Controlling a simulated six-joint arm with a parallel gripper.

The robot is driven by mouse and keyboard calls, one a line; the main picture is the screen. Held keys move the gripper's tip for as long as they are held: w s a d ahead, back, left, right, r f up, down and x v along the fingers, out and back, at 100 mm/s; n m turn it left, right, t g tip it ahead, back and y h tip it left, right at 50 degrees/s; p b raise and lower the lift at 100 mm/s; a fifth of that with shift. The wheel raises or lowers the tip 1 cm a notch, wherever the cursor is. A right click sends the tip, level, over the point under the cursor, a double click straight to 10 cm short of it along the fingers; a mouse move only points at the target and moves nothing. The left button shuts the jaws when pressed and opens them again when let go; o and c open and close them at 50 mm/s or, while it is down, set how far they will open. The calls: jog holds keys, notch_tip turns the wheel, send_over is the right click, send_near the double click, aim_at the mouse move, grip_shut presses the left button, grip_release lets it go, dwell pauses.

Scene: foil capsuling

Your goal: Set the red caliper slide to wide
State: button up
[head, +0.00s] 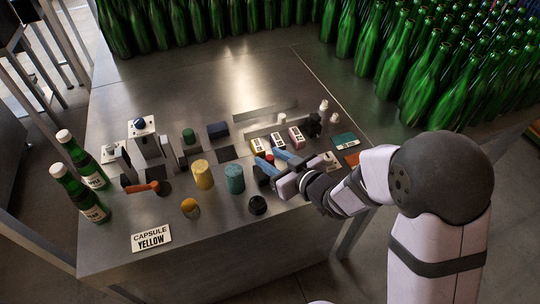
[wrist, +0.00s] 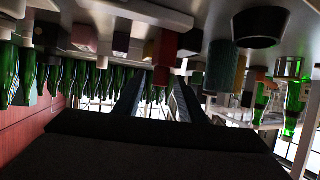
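A small red piece (head: 269,158), which looks like the caliper slide, shows between the tips of my gripper (head: 270,160). The rest of the caliper is hidden or too small to tell, and so is the slide's setting. In the wrist view, a red block (wrist: 165,48) shows beyond the gap between my two fingers (wrist: 157,88). The fingers are apart, with nothing visibly held between them. My gripper is low over the right half of the metal table (head: 190,80). I cannot tell whether a finger touches the red piece.
A yellow cylinder (head: 203,175), a teal cylinder (head: 235,179) and a black knob (head: 258,205) stand left of my gripper. Small labelled boxes (head: 296,137) stand behind it. A "CAPSULE YELLOW" card (head: 151,239) and two capped bottles (head: 80,190) are at left.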

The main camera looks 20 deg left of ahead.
jog(key=shift+w+a+f, duration=0.15)
jog(key=shift+a, duration=0.2)
grip_shut()
jog(key=w+d+p, duration=0.1)
jog(key=w+d, duration=0.4)
jog(key=shift+w+d, duration=0.4)
grip_release()
jog(key=shift+s, duration=0.1)
